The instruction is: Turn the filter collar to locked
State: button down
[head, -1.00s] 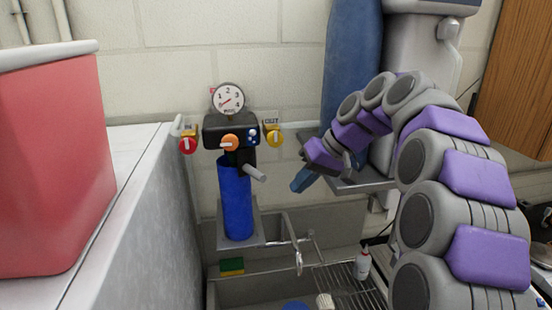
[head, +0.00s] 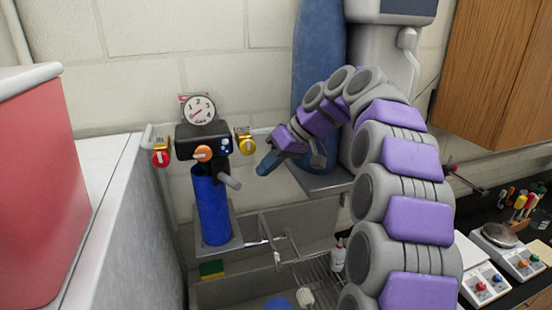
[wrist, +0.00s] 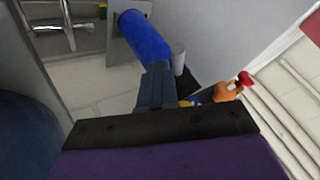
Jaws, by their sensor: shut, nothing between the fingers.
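The filter is a blue upright cylinder (head: 211,208) under a black head (head: 203,138). A grey handle (head: 229,181) sticks out to the lower right, just below the head, where the collar appears to be. The wrist view also shows the blue cylinder (wrist: 145,38) and the grey handle (wrist: 179,58). My gripper (head: 265,168) is to the right of the handle and slightly higher in the head view, apart from it. Its blue fingers (wrist: 156,82) are shut and empty. No lock marking on the collar is readable.
A round gauge (head: 199,110) tops the head, with an orange knob (head: 203,153) in front. A red knob (head: 160,158) and a yellow valve (head: 244,141) flank it. A sink (head: 240,292) lies below, a grey shelf (head: 320,181) behind my arm.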

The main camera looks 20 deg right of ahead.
jog(key=x, duration=0.5)
jog(key=shift+p, duration=0.3)
